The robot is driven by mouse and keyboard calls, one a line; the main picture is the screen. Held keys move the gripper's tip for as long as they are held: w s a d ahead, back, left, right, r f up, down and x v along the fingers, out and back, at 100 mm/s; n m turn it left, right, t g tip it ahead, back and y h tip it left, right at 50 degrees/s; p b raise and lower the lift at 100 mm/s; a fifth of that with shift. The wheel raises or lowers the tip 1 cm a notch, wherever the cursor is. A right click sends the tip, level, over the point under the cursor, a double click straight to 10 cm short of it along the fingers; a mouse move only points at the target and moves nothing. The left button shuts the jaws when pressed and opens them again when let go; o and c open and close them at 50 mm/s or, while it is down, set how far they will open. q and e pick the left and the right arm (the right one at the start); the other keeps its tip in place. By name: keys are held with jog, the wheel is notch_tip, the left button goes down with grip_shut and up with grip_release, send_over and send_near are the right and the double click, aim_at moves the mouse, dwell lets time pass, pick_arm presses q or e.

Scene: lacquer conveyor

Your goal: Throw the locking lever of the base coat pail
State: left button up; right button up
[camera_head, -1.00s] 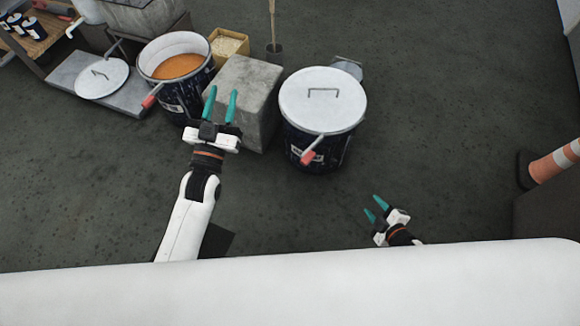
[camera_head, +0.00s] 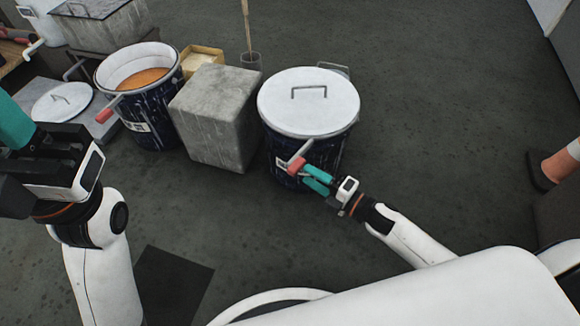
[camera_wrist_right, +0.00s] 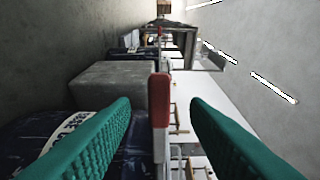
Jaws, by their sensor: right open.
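The base coat pail (camera_head: 315,155) is dark with a white lid (camera_head: 308,98) on it. Its red-tipped locking lever (camera_head: 297,163) sticks out from the front, below the rim. My right gripper (camera_head: 318,181) is open, right at the lever's red tip. In the right wrist view the red lever grip (camera_wrist_right: 159,98) stands between the two teal fingers (camera_wrist_right: 160,125), with gaps on both sides. The pail's label (camera_wrist_right: 70,138) shows at the left there, partly hidden by a finger. My left gripper (camera_head: 15,130) is at the left edge, partly cut off.
A concrete block (camera_head: 215,118) stands left of the pail. Beyond it are an open pail (camera_head: 150,105) with orange contents and a loose lid (camera_head: 62,101) on a slab. A traffic cone (camera_head: 562,165) is at the right. The floor right of the pail is clear.

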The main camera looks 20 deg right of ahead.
aim_at(300, 170)
jog(key=b+x, duration=0.2)
jog(key=x, duration=0.5)
jog(key=shift+w, duration=0.1)
grip_shut()
